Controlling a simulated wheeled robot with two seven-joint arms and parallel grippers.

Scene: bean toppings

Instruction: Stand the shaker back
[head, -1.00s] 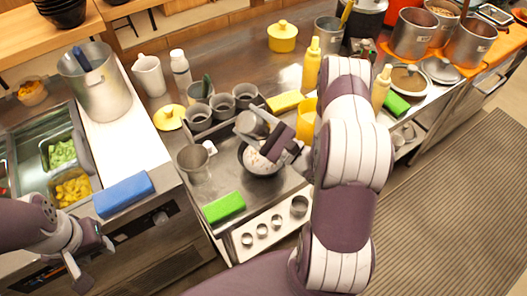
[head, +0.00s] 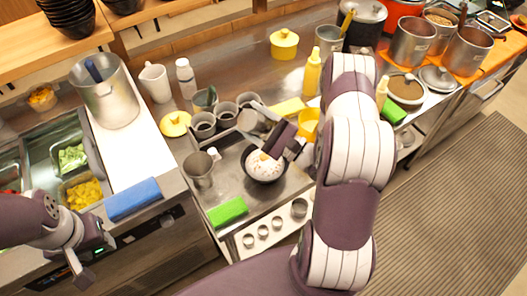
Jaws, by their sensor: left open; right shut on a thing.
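The shaker (head: 253,122), a grey metal cup, is tilted on its side in my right gripper (head: 268,139). It is held over the back rim of a dark bowl (head: 247,176) with white food and a bit of orange topping in it. My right gripper is shut on the shaker; its fingers are partly hidden behind the purple wrist. A rack of grey cups (head: 225,114) stands just left of and behind the shaker. My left gripper (head: 92,262) is open and empty at the lower left, in front of the counter.
A metal cup (head: 199,168) and a green sponge (head: 228,211) are left of the bowl. A yellow sponge (head: 288,107), a yellow tub (head: 308,127) and a yellow bottle (head: 312,74) stand behind my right arm.

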